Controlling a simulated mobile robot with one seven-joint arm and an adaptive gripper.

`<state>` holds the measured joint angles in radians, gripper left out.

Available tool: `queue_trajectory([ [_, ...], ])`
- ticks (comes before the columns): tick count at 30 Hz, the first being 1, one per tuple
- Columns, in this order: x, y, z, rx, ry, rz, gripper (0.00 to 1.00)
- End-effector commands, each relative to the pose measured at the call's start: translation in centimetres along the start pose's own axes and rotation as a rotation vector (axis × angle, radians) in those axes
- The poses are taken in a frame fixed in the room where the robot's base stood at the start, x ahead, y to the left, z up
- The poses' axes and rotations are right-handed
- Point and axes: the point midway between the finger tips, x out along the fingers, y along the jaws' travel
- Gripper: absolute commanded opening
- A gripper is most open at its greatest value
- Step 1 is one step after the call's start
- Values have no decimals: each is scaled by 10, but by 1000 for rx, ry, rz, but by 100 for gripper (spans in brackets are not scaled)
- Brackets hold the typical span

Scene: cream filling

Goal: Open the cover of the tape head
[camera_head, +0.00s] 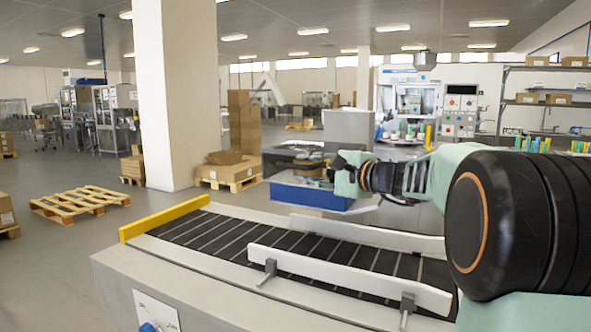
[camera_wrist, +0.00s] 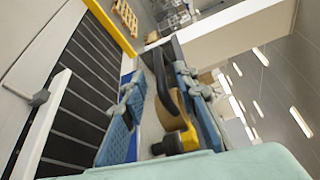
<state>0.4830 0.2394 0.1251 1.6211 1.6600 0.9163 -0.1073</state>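The tape head, with a brown tape roll (camera_wrist: 169,117), a dark curved arm (camera_wrist: 166,85) and a yellow part (camera_wrist: 178,141), shows in the wrist view between my fingers. In the head view the tape head (camera_head: 308,167) sits on a blue-sided machine (camera_head: 305,195) beyond the conveyor. My gripper (camera_wrist: 158,95) is open, its two blue-padded fingers wide apart. I cannot tell whether either finger touches the tape head. In the head view my wrist reaches in from the right and hides part of it. The cover's exact outline is unclear.
A black conveyor (camera_head: 230,235) with white guide rails (camera_head: 345,280) and a yellow end bar (camera_head: 165,218) runs in front. A white pillar (camera_head: 178,95) and cartons on a pallet (camera_head: 228,178) stand behind.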

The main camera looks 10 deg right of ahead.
Motion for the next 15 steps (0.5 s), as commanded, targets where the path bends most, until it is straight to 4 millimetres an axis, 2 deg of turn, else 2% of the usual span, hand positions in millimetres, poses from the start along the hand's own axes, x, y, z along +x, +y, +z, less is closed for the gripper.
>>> queue_trajectory([
  [3,22,1,0,0,-2,0,27],
  [6,34,0,0,1,-1,0,27],
  [10,44,0,0,1,0,1,27],
  [15,46,0,0,0,1,0,27],
])
